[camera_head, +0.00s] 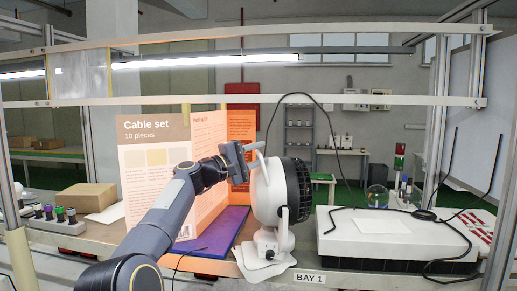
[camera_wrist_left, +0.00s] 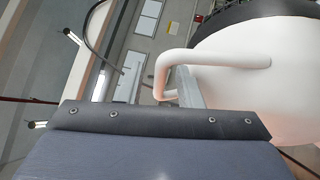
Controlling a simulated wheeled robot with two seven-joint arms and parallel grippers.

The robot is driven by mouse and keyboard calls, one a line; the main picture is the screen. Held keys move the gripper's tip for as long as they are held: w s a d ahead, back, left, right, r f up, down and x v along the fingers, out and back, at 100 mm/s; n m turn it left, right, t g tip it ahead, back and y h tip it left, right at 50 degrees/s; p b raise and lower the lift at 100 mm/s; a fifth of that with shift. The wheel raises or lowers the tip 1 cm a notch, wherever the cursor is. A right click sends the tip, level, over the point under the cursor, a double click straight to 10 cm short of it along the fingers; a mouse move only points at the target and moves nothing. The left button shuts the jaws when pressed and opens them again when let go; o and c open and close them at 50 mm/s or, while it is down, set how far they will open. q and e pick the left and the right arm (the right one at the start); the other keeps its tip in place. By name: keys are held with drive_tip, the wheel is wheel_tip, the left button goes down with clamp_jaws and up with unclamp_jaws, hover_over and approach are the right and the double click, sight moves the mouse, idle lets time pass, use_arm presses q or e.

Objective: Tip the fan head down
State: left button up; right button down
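The fan has a white round head (camera_head: 270,192) with a dark grille at its right side. It stands on a white stand (camera_head: 268,245) at the bench's front edge, and its head looks roughly upright, facing right. My left gripper (camera_head: 254,152) is at the upper left of the fan head, beside its handle. In the left wrist view the white handle (camera_wrist_left: 205,57) sticks out from the fan head (camera_wrist_left: 270,85). A grey finger (camera_wrist_left: 188,88) rises close to the handle's loop; contact is unclear. The other finger cannot be made out. My right gripper is out of view.
A large "Cable set" board (camera_head: 150,145) stands behind my left arm. A white box-like device (camera_head: 395,233) with black cables lies right of the fan. A cardboard box (camera_head: 87,197) is at the left. A shelf rail (camera_head: 300,99) crosses above the bench.

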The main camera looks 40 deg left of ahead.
use_arm(q)
drive_tip(key=shift+w, duration=0.15)
clamp_jaws()
drive_tip(key=shift+d, duration=0.1)
idle(0.3)
